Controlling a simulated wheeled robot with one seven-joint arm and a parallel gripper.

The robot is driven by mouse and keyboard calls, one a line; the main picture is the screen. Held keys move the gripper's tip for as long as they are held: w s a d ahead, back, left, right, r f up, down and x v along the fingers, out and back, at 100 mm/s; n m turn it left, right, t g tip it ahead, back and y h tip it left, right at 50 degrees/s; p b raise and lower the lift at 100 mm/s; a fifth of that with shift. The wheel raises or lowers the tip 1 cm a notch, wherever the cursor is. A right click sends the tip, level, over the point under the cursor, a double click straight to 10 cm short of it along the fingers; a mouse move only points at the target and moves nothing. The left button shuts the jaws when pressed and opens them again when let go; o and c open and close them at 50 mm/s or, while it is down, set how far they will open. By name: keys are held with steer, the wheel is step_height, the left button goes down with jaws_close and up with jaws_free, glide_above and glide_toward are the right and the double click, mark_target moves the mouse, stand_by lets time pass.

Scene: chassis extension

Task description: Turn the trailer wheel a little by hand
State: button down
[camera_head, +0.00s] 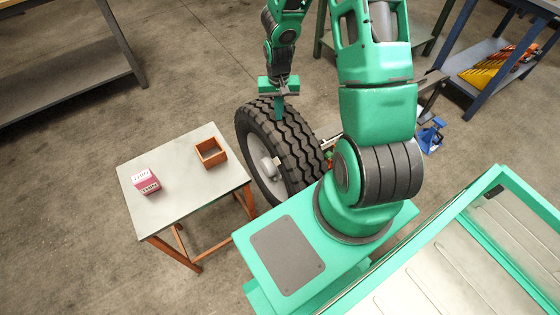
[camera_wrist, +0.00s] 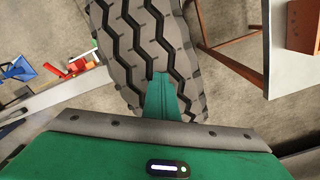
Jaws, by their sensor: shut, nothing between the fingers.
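The trailer wheel (camera_head: 262,150) stands upright on the floor in the middle of the head view, with a thick black tread and a pale hub on its left side. It also shows in the wrist view (camera_wrist: 140,40), where the tread fills the top middle. My gripper (camera_head: 280,112) points down at the top of the tread, fingers shut with nothing between them. In the wrist view the green fingertips (camera_wrist: 161,78) lie over the tread; I cannot tell whether they touch it. My arm hides part of the wheel's right side.
A small table (camera_head: 190,215) stands left of the wheel, with an orange open box (camera_head: 211,152) and a pink-and-white box (camera_head: 146,182) on it. A blue stand (camera_head: 430,136) is to the right. Shelves stand farther back. Open concrete floor lies between the table and the back left bench.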

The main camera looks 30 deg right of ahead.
mark_target(286, 127)
steer(key=shift+s+d+f, duration=0.1)
steer(key=shift+s+f, duration=0.1)
steer(key=shift+s, duration=0.95)
steer(key=shift+s+f, duration=0.2)
steer(key=shift+s, duration=0.95)
steer(key=shift+w+r, duration=0.25)
steer(key=shift+r, duration=0.1)
steer(key=shift+w+r, duration=0.15)
steer(key=shift+w, duration=0.5)
steer(key=shift+s+r, duration=0.2)
steer(key=shift+r, duration=0.35)
steer(key=shift+s+r, duration=0.2)
steer(key=shift+r, duration=0.3)
steer(key=shift+s+r, duration=0.1)
steer(key=shift+r, duration=1.35)
